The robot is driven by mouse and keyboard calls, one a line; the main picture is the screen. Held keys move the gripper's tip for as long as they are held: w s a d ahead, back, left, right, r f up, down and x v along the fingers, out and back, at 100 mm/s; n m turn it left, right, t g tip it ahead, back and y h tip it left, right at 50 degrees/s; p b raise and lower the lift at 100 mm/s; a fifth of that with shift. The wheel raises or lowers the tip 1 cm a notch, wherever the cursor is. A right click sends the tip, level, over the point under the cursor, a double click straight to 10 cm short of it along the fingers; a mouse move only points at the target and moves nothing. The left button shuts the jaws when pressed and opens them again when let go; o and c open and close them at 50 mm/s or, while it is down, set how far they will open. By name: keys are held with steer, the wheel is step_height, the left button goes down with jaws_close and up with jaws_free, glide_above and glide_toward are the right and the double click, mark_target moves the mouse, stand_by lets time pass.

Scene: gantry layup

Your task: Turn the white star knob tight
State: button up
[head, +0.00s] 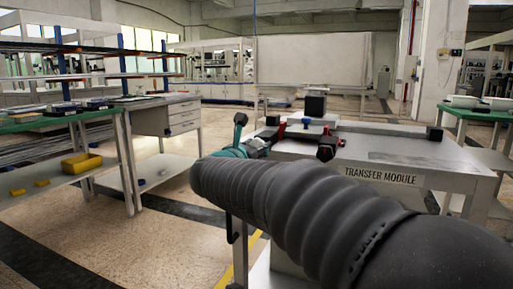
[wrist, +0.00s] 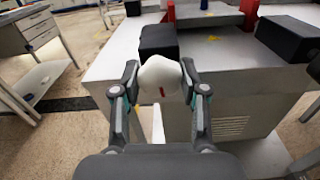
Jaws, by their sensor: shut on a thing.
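The white star knob (wrist: 160,72) is in the middle of the wrist view, with a small red mark on its near face. My gripper (wrist: 159,80) has one finger on each side of the knob and is shut on it. A black block (wrist: 158,39) is just behind the knob, at the edge of the grey table.
The grey table labelled TRANSFER MODULE (head: 385,178) carries red, blue and black fixture parts. A larger black block (wrist: 288,38) is at right in the wrist view. A green-topped bench (head: 60,119) stands at left, with a yellow bin (head: 82,163) below. Open floor lies between.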

steer(key=shift+m, duration=0.3)
stand_by(0.4)
steer(key=o, duration=1.2)
steer(key=shift+c, duration=0.2)
steer(key=v, duration=1.2)
